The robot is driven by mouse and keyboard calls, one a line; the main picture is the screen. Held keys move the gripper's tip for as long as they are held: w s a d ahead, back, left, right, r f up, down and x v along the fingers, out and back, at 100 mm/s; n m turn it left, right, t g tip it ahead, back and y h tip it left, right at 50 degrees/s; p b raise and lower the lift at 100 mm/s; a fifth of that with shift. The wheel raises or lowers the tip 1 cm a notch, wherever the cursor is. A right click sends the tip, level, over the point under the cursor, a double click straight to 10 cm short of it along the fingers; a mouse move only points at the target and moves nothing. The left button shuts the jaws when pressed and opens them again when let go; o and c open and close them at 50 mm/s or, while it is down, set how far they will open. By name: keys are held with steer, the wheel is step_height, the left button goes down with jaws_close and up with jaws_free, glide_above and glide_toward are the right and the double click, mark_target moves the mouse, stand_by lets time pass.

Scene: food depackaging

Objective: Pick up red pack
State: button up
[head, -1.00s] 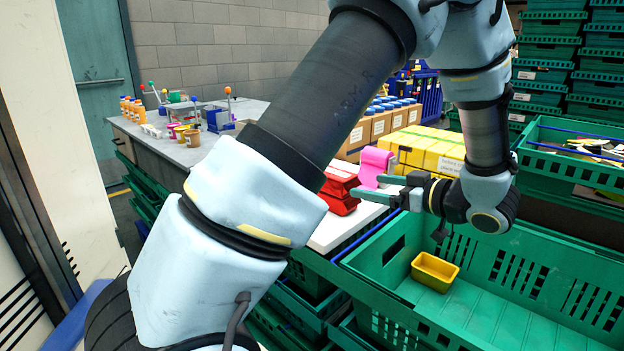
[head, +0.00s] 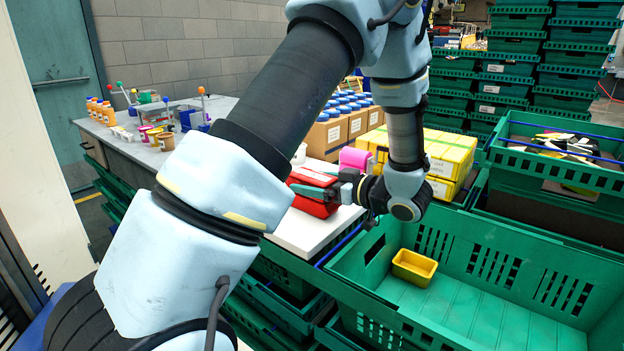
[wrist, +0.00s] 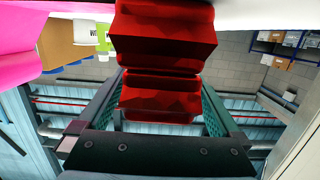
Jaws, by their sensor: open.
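Red packs (head: 314,177) lie stacked on the white tabletop in the head view, partly hidden by my gripper. In the wrist view two red packs show; one (wrist: 162,35) is nearer the top of the picture and the other (wrist: 160,92) sits between the fingers. My gripper (head: 308,190) is open, with its fingers level at the red packs' front. In the wrist view my gripper's fingers (wrist: 160,105) stand on either side of the lower red pack, with small gaps. The far ends of the packs are cut off or hidden.
A pink pack (head: 354,158) stands just right of the red ones. Yellow boxes (head: 447,152) are stacked behind my wrist. A green crate (head: 480,260) holding a yellow tub (head: 414,267) is in front on the right. The white tabletop (head: 300,232) is bare toward the front.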

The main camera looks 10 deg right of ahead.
steer(key=shift+w+a, duration=0.2)
steer(key=shift+c, duration=0.2)
